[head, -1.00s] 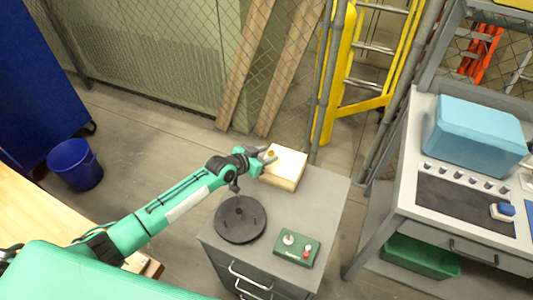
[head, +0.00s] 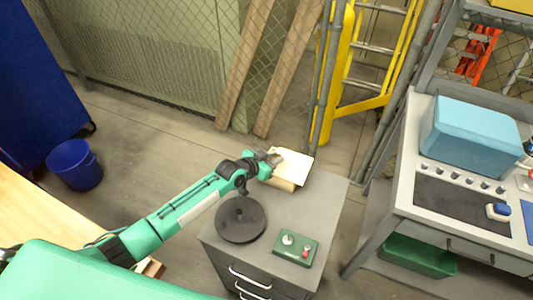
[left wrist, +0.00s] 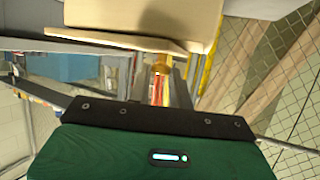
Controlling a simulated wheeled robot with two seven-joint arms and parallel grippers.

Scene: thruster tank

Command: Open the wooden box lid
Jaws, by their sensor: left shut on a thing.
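The wooden box (head: 284,185) sits at the back of the grey cabinet top. Its pale lid (head: 296,165) is tilted up, with a gap showing at the near left side. My left gripper (head: 274,160) is at the lid's near left edge, shut on the lid's knob; the fingertips are small and partly hidden in the head view. In the left wrist view the brass knob (left wrist: 160,63) sticks out from the thin lid edge (left wrist: 118,38), in front of the gripper body. My right gripper is not in view.
A dark round plate (head: 240,219) and a green control box (head: 295,247) with a red button stand nearer on the cabinet top (head: 325,205). A yellow ladder (head: 326,105) and mesh fence stand behind. A workbench with a blue case (head: 475,138) is at the right.

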